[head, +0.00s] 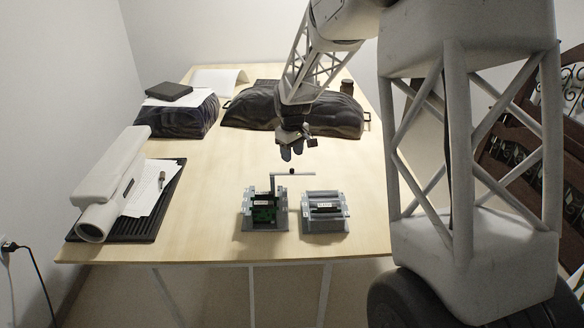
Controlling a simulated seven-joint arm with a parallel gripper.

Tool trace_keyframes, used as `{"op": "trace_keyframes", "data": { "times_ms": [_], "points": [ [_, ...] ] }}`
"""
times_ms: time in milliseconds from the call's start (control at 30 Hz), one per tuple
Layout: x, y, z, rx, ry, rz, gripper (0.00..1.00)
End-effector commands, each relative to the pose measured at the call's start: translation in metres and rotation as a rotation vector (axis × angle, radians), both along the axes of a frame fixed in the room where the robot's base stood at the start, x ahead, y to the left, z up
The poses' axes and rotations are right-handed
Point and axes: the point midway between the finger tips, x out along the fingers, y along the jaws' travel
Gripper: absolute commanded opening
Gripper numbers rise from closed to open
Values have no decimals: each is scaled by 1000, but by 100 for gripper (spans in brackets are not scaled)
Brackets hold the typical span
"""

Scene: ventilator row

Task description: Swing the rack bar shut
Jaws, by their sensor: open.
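The rack bar (304,175) is a thin light-grey bar with a small dark knob near its middle. It sits high on a post at the left unit and reaches right, over the gap between two small units. The left unit (247,224) is a grey rack with a green board inside. The right unit (325,226) is a similar grey rack with a dark, labelled front. My gripper (291,154) points down above and behind the bar, open and empty. It appears apart from the bar, though the exact gap is hard to judge.
A white cylindrical device (108,180) lies on a black tray with papers at the left.

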Motion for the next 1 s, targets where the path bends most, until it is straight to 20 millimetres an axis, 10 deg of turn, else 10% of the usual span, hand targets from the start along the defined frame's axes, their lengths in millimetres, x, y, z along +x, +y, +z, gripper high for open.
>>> {"op": "trace_keyframes", "data": {
  "times_ms": [500,900,1000],
  "points": [
    [0,0,-55,0,1,0,44],
    [0,0,-60,0,0,0,44],
    [0,0,-60,0,0,0,30]
  ]
}}
